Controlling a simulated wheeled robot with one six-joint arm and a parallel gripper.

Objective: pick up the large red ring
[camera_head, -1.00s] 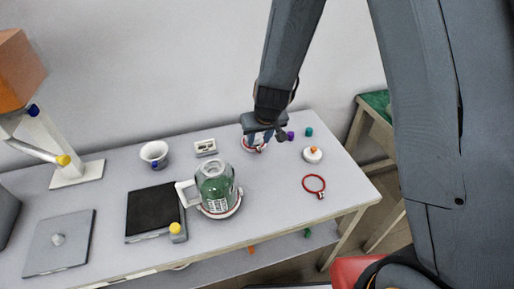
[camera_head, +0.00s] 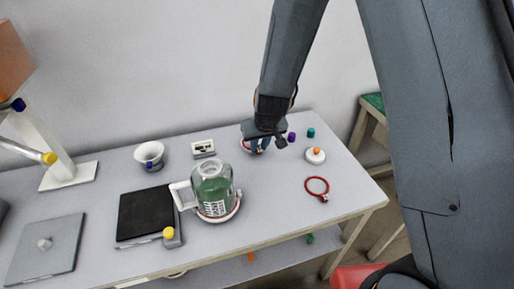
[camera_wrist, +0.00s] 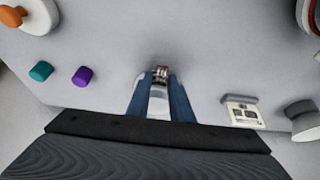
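A red ring (camera_head: 317,186) with a small metal fitting lies flat on the table at the front right in the head view. My gripper (camera_head: 259,146) is at the back of the table, left of and behind that ring, low over a white round piece with a red edge (camera_head: 246,148). In the wrist view, my gripper's two blue fingers (camera_wrist: 161,78) stand apart on either side of a small metal and red fitting (camera_wrist: 160,73). Whether they touch it cannot be told. The fingers and wrist hide most of the red-edged piece.
A green-filled glass jug (camera_head: 213,190) stands on a red-edged white base left of my gripper. A purple cap (camera_head: 291,137), teal cap (camera_head: 310,132) and white disc with orange knob (camera_head: 315,155) stand to the right. A small white box (camera_head: 203,148) is to the left.

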